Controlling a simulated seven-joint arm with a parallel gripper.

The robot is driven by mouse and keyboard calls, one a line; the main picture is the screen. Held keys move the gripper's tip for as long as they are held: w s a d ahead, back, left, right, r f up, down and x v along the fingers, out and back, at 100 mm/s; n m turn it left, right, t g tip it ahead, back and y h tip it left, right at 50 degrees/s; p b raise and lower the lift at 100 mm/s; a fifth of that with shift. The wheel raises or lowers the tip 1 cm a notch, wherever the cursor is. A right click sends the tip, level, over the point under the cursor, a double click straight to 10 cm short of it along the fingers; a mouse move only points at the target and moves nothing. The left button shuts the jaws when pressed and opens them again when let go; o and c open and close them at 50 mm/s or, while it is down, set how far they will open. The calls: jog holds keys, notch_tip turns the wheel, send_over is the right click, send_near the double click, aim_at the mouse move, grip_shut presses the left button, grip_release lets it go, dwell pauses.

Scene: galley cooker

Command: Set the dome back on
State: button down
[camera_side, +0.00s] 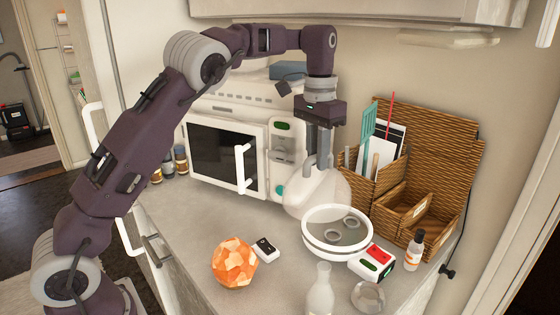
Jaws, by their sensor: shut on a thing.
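The dome (310,197) is a pale, see-through bell shape with a narrow top. My gripper (318,162) points down and is shut on the dome's top. The dome hangs above and slightly left of a round white-rimmed base (309,243), overlapping its back-left edge in the picture. I cannot tell the exact gap between them. The base is open on top, with a grey inside and two small rings (340,225) in it.
An orange faceted ball (234,262) and a small black-and-white device (263,249) lie to the left. A clear bottle (320,290), a glass ball (367,297) and a small labelled bottle (414,250) are in front and right. A wicker organiser (440,165) and a microwave (222,158) stand behind.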

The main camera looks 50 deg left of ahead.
aim_at(340, 178)
jog(key=shift+n, duration=0.6)
jog(key=w+d, duration=0.1)
jog(key=w+d+r, duration=0.1)
jog(key=d, duration=0.1)
jog(key=shift+w+d+r, duration=0.15)
jog(key=shift+w+d, duration=0.05)
jog(key=shift+w, duration=0.2)
jog(key=shift+w+d+r, duration=0.1)
jog(key=shift+d, duration=0.6)
jog(key=shift+f, duration=3.15)
jog(key=shift+a, duration=0.2)
jog(key=shift+f, duration=0.2)
jog(key=c, duration=0.8)
grip_release()
jog(key=shift+o, duration=0.2)
